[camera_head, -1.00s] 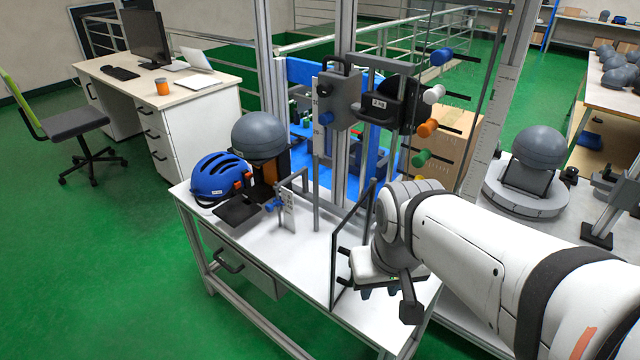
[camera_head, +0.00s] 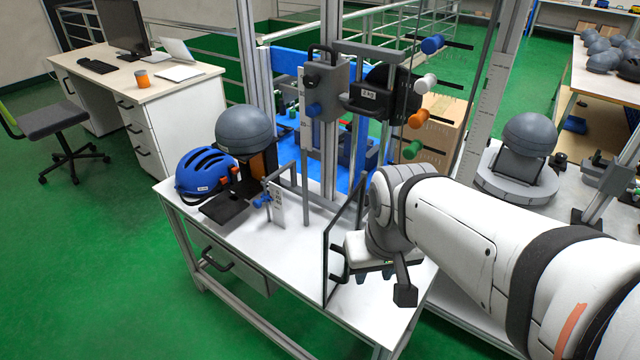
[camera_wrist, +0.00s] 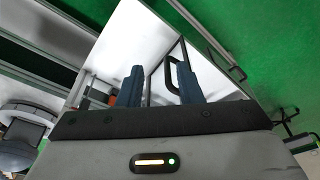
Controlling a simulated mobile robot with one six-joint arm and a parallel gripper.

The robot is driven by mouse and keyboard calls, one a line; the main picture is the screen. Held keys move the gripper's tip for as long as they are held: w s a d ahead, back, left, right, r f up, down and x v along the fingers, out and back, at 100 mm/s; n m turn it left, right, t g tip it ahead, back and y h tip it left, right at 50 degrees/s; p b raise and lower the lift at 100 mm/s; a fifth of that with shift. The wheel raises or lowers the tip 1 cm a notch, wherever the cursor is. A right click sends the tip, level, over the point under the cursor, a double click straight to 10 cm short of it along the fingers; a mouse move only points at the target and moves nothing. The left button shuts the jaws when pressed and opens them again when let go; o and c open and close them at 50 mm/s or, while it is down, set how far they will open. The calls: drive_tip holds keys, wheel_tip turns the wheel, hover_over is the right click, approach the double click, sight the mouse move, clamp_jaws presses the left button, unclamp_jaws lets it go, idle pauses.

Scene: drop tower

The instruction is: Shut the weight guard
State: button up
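The weight guard is a clear panel in a thin black frame (camera_head: 325,262), standing swung out over the front of the white bench, left of my gripper. Its dark handle (camera_head: 337,262) shows on the side toward my gripper. In the wrist view the handle (camera_wrist: 171,72) lies close to the right finger, partly hidden behind it; I cannot tell if they touch. My gripper (camera_wrist: 158,82) is open, its two blue fingers well apart with nothing clamped between them.
The drop tower carriage with a black 2 KG weight (camera_head: 388,92) stands behind the guard. Coloured pegs, including an orange one (camera_head: 418,118), are right of it. A blue helmet (camera_head: 205,172) and a grey headform (camera_head: 244,130) are at the bench's left. Green floor is clear in front.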

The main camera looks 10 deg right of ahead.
drive_tip(key=shift+w+d+m, duration=0.15)
drive_tip(key=shift+m, duration=0.15)
drive_tip(key=shift+c, duration=1.4)
drive_tip(key=w+d+f+m+g+y, duration=0.1)
drive_tip(key=w+m, duration=0.1)
drive_tip(key=m, duration=0.1)
drive_tip(key=w+d+f+m+g+y, duration=0.1)
drive_tip(key=w+d+m, duration=0.1)
drive_tip(key=m, duration=0.1)
drive_tip(key=w+d+f+m+g+y+p, duration=0.1)
drive_tip(key=w+d+m+y, duration=0.1)
drive_tip(key=m, duration=0.1)
drive_tip(key=shift+w+d+m, duration=0.1)
drive_tip(key=shift+w+m, duration=0.05)
drive_tip(key=shift+m, duration=0.15)
clamp_jaws()
drive_tip(key=w+d+f+m+t+y, duration=0.1)
drive_tip(key=w+d+f+m+y, duration=0.35)
drive_tip(key=d+m, duration=0.4)
drive_tip(key=w+a+f+p, duration=0.1)
drive_tip(key=a+f, duration=0.5)
drive_tip(key=a, duration=0.5)
drive_tip(key=shift+w+f, duration=0.15)
drive_tip(key=shift+f, duration=0.1)
